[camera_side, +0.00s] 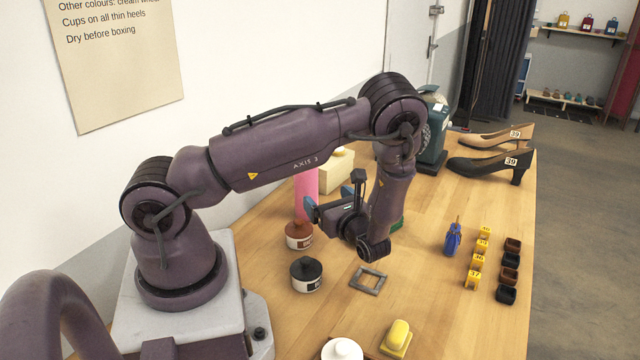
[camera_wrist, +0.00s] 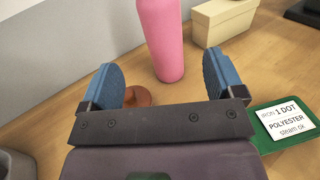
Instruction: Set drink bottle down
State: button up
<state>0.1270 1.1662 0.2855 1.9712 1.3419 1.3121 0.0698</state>
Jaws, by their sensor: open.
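A pink drink bottle (camera_wrist: 162,45) stands upright on the wooden table in the wrist view, just beyond my gripper. Its top is cut off there. In the side view the pink bottle (camera_side: 306,190) is partly hidden behind my gripper. My gripper (camera_wrist: 164,84) is open, with a blue-padded finger on each side and nothing between them. The bottle's base shows past the fingertips, apart from both pads. In the side view my gripper (camera_side: 328,203) is low over the table and points toward the wall side.
A brown-lidded jar (camera_side: 299,235) and a black-lidded jar (camera_side: 306,274) stand near my gripper. A cream box (camera_wrist: 222,19) sits right of the bottle. A green labelled card (camera_wrist: 284,122) lies to the right. A grey square frame (camera_side: 368,281) lies on clear wood.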

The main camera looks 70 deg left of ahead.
jog(key=s+d+r+n+t+h, duration=0.4)
jog(key=d+r+n+h, duration=0.3)
jog(key=d+r, duration=0.3)
jog(key=s+d+r+n+t+h, duration=0.4)
jog(key=d+r+n+h, duration=0.4)
jog(key=r, duration=0.7)
jog(key=d+t+h, duration=0.1)
jog(key=d+h, duration=0.1)
jog(key=d, duration=0.1)
jog(key=shift+s+d+r+n+h, duration=0.3)
jog(key=shift+s+r, duration=0.1)
